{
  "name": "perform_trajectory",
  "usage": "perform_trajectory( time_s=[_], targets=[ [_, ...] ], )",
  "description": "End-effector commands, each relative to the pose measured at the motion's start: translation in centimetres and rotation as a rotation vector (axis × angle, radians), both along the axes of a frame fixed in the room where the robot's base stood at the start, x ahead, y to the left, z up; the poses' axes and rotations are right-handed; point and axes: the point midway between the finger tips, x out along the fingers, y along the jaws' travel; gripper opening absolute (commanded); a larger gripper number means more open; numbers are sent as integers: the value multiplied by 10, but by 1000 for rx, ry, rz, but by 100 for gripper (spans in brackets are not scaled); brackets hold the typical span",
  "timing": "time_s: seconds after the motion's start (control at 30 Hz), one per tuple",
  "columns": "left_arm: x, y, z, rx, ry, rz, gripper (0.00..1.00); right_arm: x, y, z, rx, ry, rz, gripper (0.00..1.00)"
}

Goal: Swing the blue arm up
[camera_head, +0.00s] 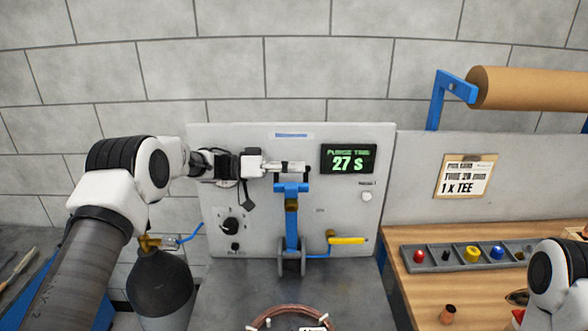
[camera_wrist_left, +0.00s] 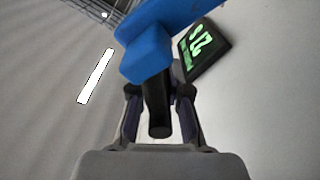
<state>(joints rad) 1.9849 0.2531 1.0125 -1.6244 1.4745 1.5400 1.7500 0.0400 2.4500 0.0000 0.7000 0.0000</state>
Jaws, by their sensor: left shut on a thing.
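The blue arm (camera_head: 291,228) stands upright in front of the grey panel, its foot at a grey bracket (camera_head: 291,262) and a blue crosspiece at its top. My left gripper (camera_head: 296,168) reaches in from the left at the top of the arm. In the left wrist view, the blue arm's head (camera_wrist_left: 148,55) fills the upper middle, and a black handle (camera_wrist_left: 158,108) sticks out of it between the two fingers. The left gripper is shut on this handle. My right gripper is not in view; only part of my right arm shows at the lower right.
A copper coil (camera_head: 290,311) lies in front. A wooden bench (camera_head: 400,252) with a parts tray (camera_head: 440,266) is at right.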

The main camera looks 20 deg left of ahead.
Motion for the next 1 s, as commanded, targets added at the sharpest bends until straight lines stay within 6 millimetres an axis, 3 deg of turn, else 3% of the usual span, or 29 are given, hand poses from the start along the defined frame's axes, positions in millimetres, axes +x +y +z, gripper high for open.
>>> perform_trajectory(
  time_s=[0.2,0.23,0.27,0.3,0.67,0.77,1.0],
  targets=[
    [-1,0,-5,5,8,-1,0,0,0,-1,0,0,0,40],
    [-1,0,-5,6,8,-1,27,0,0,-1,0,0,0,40],
    [-1,0,-5,5,8,-1,37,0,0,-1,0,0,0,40],
    [-1,0,-5,4,7,-2,41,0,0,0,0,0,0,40],
    [-2,6,-2,2,4,1,41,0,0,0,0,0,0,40],
    [-6,23,-2,0,3,2,41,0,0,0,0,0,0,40],
    [-22,82,-4,0,5,3,41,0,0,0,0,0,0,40]
  ],
)
